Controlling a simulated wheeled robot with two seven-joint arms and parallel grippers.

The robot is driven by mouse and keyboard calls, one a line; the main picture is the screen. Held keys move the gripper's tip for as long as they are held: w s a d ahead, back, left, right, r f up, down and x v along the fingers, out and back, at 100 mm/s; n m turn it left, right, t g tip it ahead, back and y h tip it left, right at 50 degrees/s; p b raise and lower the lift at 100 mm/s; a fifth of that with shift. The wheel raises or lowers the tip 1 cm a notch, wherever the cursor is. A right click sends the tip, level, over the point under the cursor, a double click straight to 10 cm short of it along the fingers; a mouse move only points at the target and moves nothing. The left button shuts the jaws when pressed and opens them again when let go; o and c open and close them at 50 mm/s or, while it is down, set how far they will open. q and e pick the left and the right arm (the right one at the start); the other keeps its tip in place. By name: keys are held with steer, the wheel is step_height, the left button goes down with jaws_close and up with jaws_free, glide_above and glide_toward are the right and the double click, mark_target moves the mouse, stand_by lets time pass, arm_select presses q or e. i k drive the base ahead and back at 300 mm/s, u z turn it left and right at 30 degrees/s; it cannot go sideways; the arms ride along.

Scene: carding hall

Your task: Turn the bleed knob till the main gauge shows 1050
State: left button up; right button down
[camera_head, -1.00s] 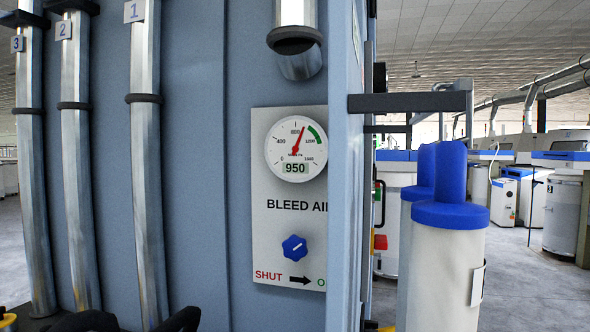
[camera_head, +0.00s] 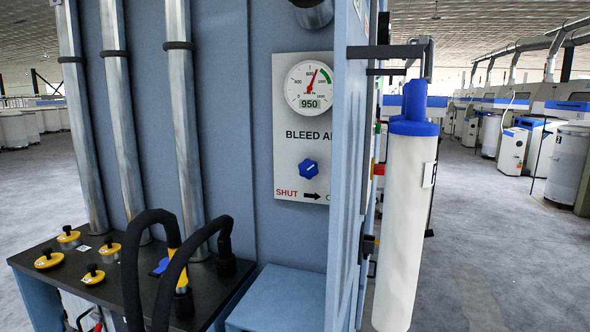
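The main gauge (camera_head: 309,87) is a round white dial with a red needle, a green arc at its upper right and a digital readout of 950. The blue bleed knob (camera_head: 308,169) sits below it on the white panel (camera_head: 284,125), under the words "BLEED AI", cut off at the right. Below the knob are "SHUT" in red and a black arrow pointing right. A blue post partly hides the panel's right side. Neither of my grippers is in view, and nothing touches the knob.
A black-topped bench (camera_head: 60,270) with yellow-based knobs and black hoses (camera_head: 148,235) stands at lower left. A blue ledge (camera_head: 275,300) lies below the panel. A tall white cylinder (camera_head: 404,230) with a blue top hangs to the right. Open floor lies beyond.

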mark_target(308, 168)
steer(key=u, duration=0.85)
steer(key=i, duration=0.45)
